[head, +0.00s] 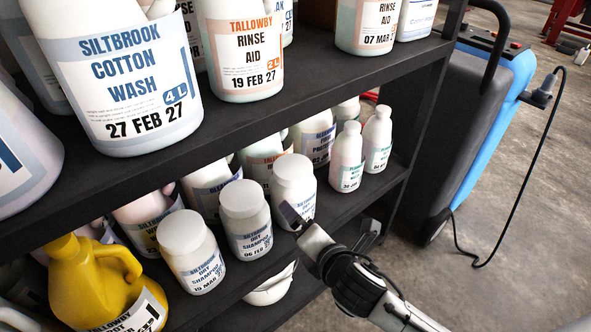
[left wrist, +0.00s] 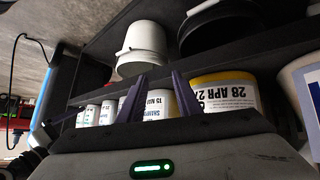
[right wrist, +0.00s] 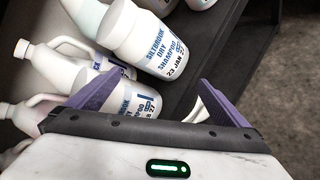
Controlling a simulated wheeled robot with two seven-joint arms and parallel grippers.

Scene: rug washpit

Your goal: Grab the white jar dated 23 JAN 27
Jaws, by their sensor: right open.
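The white jar dated 23 JAN 27 (right wrist: 152,42) reads "Siltbrook Dry Shampoo" in the right wrist view, ahead of the fingertips. My right gripper (right wrist: 163,80) is open, with nothing between its fingers. In the head view the right gripper (head: 298,214) is in front of the rightmost of three wide-lidded white jars (head: 294,178) on the middle shelf. It covers part of that jar's label, so the date is hidden there. The other two jars read 06 FEB (head: 246,222) and 19 MAR (head: 190,255). My left gripper (left wrist: 159,75) shows only in the left wrist view, fingers apart and empty.
Two slim white bottles (head: 347,158) stand right of the jars, with more bottles behind. The upper shelf (head: 240,112) overhangs them. A yellow jug (head: 88,285) is at left. A blue and grey machine (head: 450,130) with a hanging cable stands right of the rack.

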